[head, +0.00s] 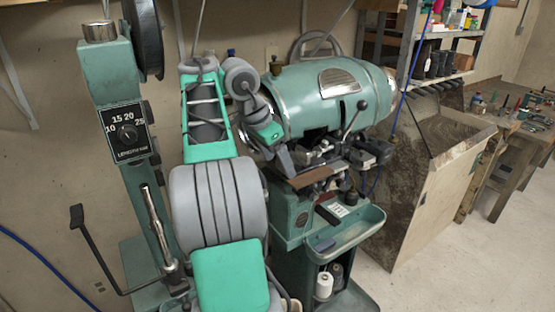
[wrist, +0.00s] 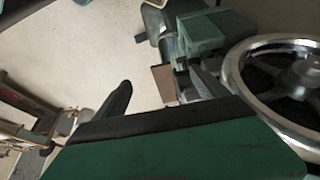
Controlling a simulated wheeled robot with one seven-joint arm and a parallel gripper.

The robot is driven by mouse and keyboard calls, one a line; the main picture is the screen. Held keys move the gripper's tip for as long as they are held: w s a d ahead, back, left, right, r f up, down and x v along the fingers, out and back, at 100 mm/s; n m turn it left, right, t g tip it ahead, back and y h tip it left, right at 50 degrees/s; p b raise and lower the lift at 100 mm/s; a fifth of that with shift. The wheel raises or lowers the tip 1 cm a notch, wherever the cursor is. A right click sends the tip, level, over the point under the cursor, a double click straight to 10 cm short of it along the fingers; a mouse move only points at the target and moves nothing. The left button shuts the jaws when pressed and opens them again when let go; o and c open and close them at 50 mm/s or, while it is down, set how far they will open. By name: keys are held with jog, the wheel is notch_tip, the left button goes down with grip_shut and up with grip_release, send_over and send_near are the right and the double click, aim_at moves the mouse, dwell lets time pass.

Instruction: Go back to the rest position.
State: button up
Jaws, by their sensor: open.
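The green sole stitcher (head: 300,105) stands ahead of me, with a rounded metal-banded housing. My gripper (head: 286,162) is at the left front of its head, small and partly lost against the dark mechanism. In the wrist view my gripper (wrist: 160,80) shows two dark fingers spread apart with nothing held between them. A flat brown piece (head: 312,177) lies at the stitcher's working area, just right of my gripper; a brown patch (wrist: 163,82) also shows beyond the fingers in the wrist view. I cannot tell whether the gripper touches anything.
A spoked chrome handwheel (wrist: 235,75) is close on the right in the wrist view. A green post with a dial box (head: 128,130) and a bent black lever (head: 95,245) stand at left. Shelves (head: 440,78) and a workbench (head: 522,135) are at right. Floor (head: 440,275) is clear at lower right.

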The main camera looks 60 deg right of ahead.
jog(key=shift+a, duration=0.1)
dwell(0.3)
jog(key=w+a+f+n+t+b, duration=0.1)
jog(key=w+a+f+n, duration=0.1)
jog(key=w+a+n, duration=0.4)
jog(key=w+a+f+n+t+b, duration=0.1)
jog(key=w+a+f+n+t, duration=0.15)
jog(key=a, duration=0.55)
jog(key=w+a+f+n+t+b, duration=0.1)
jog(key=w+a+n, duration=0.2)
jog(key=a+n, duration=0.3)
jog(key=s+a+f+n+y, duration=0.1)
jog(key=a+f+n, duration=0.2)
jog(key=a, duration=0.5)
jog(key=s+a+f+n+t+y+b, duration=0.1)
jog(key=a+f+n, duration=0.2)
jog(key=a+f, duration=0.2)
jog(key=s+a+f+n+t+y, duration=0.1)
jog(key=a+f+n+y, duration=0.1)
jog(key=a, duration=0.9)
notch_tip(320, 180, down, 2)
jog(key=shift+s+f+n, duration=0.25)
jog(key=shift+s+n, duration=0.1)
jog(key=shift+n, duration=0.1)
